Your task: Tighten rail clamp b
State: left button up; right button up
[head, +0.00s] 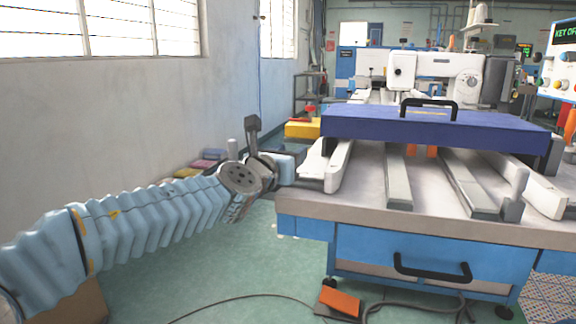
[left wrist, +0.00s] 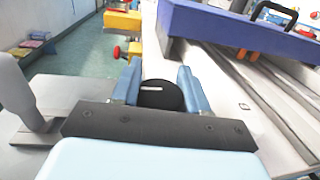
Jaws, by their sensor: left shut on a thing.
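My left gripper (head: 290,166) reaches in from the left to the front left corner of the sewing table, beside the white left rail (head: 339,165). In the left wrist view its two blue fingers (left wrist: 160,88) stand on either side of a round black knob (left wrist: 160,96) with a short white mark, and are shut on it. The knob looks like a rail clamp's, but no letter is readable. In the head view the fingers hide it. A grey upright lever (head: 516,192) stands at the front end of the right rail. My right gripper is not in view.
A dark blue beam (head: 425,128) with a black handle lies across the rails. The tabletop (head: 365,185) has several long rails; a drawer (head: 400,262) is below. A yellow box (head: 302,130) stands behind the gripper. Cables and an orange pedal (head: 340,301) lie on the floor.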

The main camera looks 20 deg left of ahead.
pick_arm(q)
jog(key=shift+r, duration=0.15)
jog(key=o, duration=1.1)
jog(key=shift+c, duration=0.2)
jog(key=shift+s, duration=0.1)
jog(key=s+a, duration=0.2)
jog(key=s, duration=1.1)
jog(key=shift+s, duration=0.25)
jog(key=shift+a, duration=0.1)
